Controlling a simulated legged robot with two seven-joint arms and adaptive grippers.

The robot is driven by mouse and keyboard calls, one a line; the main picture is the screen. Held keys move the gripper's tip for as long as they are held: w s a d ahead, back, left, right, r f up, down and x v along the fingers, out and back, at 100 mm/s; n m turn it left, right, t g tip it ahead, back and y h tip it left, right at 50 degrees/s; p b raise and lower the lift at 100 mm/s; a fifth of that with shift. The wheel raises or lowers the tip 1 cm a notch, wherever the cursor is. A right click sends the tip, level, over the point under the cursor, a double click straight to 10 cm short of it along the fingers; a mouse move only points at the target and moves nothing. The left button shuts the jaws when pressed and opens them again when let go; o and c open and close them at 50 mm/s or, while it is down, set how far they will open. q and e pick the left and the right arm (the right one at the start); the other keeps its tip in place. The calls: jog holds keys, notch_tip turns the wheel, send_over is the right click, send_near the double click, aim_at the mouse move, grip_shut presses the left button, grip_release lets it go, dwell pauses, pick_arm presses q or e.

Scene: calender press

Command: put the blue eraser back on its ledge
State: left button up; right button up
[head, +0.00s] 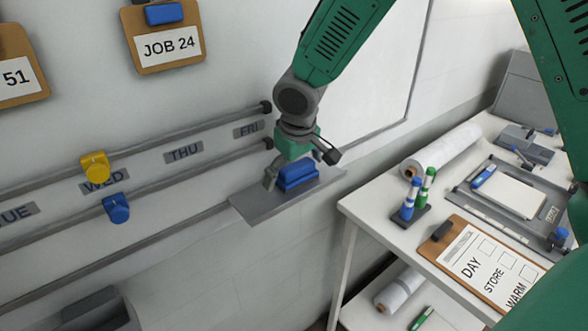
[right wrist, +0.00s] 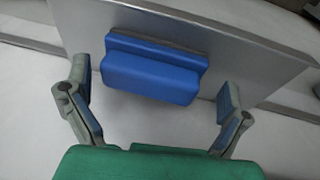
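The blue eraser (head: 298,177) sits on the grey ledge (head: 262,206) on the wall below the FRI label. My right gripper (head: 300,167) is at the eraser with one finger to each side. In the right wrist view the eraser (right wrist: 152,77) lies against the ledge plate (right wrist: 252,55), with a grey strip along its far side. There the right gripper (right wrist: 155,90) is open, its fingers spread wider than the eraser, with a visible gap on each side. My left gripper is not in view.
Rails with a yellow clip (head: 95,167) and a blue clip (head: 116,208) run along the wall left of the ledge. A white table to the right holds a marker stand (head: 410,214), a paper roll (head: 441,152) and a clipboard (head: 490,262). Space in front of the ledge is clear.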

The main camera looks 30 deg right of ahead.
jog(key=shift+a+r, duration=0.15)
jog(key=shift+a, duration=0.1)
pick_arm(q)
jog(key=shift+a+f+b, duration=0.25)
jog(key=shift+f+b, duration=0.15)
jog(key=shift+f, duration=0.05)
pick_arm(e)
jog(key=v, duration=1.2)
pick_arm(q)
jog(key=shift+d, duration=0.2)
pick_arm(e)
jog(key=shift+d, duration=0.25)
jog(key=shift+d, duration=0.1)
